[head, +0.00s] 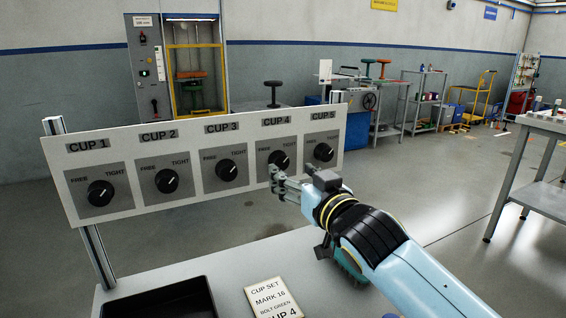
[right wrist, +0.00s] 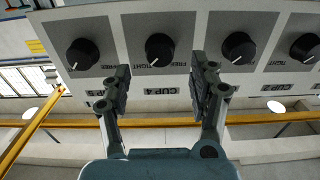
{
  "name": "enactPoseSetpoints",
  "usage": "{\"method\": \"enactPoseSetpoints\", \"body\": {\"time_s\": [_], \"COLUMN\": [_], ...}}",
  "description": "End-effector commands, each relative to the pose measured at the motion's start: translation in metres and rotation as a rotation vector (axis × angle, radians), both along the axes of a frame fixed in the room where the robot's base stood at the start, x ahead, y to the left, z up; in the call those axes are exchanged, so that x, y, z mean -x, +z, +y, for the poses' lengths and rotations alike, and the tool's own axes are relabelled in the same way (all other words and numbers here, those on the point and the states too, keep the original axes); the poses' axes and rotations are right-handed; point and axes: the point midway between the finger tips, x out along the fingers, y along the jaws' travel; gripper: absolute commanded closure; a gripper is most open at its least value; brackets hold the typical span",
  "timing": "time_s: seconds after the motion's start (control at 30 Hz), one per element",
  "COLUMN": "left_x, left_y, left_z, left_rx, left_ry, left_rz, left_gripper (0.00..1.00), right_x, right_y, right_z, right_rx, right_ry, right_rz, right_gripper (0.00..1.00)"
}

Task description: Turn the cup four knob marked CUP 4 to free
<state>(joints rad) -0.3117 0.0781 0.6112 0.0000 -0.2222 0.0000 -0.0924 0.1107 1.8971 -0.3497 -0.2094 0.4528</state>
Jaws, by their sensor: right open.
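The CUP 4 knob (head: 279,160) is a round black knob with a white pointer line on the panel, below its CUP 4 label. Its pointer leans up and right, toward TIGHT. My right gripper (head: 277,179) is open at the lower edge of this knob in the head view, hiding a little of its plate. In the right wrist view, which is upside down, the CUP 4 knob (right wrist: 159,48) lies ahead between the two open fingers (right wrist: 163,75). The fingers appear apart from it. My left gripper is not in view.
The white panel (head: 150,206) also carries the CUP 1, CUP 2, CUP 3 (head: 231,169) and CUP 5 (head: 323,152) knobs, close together. Below are a black tray (head: 165,300) and a CUP SET card (head: 272,297) on the bench. A green-bristled thing (head: 350,263) lies under my right arm.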

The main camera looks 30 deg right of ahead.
Motion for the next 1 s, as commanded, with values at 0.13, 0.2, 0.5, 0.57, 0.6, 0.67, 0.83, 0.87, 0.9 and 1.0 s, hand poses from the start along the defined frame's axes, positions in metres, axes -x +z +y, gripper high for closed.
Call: {"method": "enactPoseSetpoints", "body": {"time_s": [0.13, 0.2, 0.5, 0.57, 0.6, 0.67, 0.83, 0.87, 0.9, 1.0], "left_x": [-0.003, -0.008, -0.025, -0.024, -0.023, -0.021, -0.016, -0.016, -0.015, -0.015], "left_y": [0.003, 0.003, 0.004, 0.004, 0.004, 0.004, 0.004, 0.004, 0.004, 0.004], "left_z": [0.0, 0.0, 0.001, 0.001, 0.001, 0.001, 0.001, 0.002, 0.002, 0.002], "left_rx": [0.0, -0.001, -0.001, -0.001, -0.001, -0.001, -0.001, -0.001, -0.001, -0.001], "left_ry": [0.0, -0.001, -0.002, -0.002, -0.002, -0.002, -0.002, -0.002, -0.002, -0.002], "left_rz": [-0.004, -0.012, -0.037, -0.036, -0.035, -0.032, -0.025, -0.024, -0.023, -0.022], "left_gripper": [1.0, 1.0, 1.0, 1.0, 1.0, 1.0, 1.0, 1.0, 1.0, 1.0], "right_x": [-0.028, -0.037, -0.049, -0.049, -0.049, -0.049, -0.049, -0.049, -0.049, -0.049], "right_y": [0.001, 0.0, -0.001, -0.001, -0.001, -0.001, -0.001, -0.001, -0.001, -0.001], "right_z": [-0.002, -0.002, -0.003, -0.003, -0.003, -0.003, -0.003, -0.003, -0.003, -0.003], "right_rx": [-0.001, -0.001, 0.0, 0.0, 0.0, 0.0, 0.0, 0.0, 0.0, 0.0], "right_ry": [-0.001, -0.001, 0.0, 0.0, 0.0, 0.0, -0.001, -0.001, -0.001, -0.001], "right_rz": [0.0, 0.001, 0.003, 0.003, 0.003, 0.002, 0.002, 0.002, 0.002, 0.002], "right_gripper": [0.39, 0.39, 0.39, 0.39, 0.39, 0.42, 0.64, 0.68, 0.73, 0.87]}}
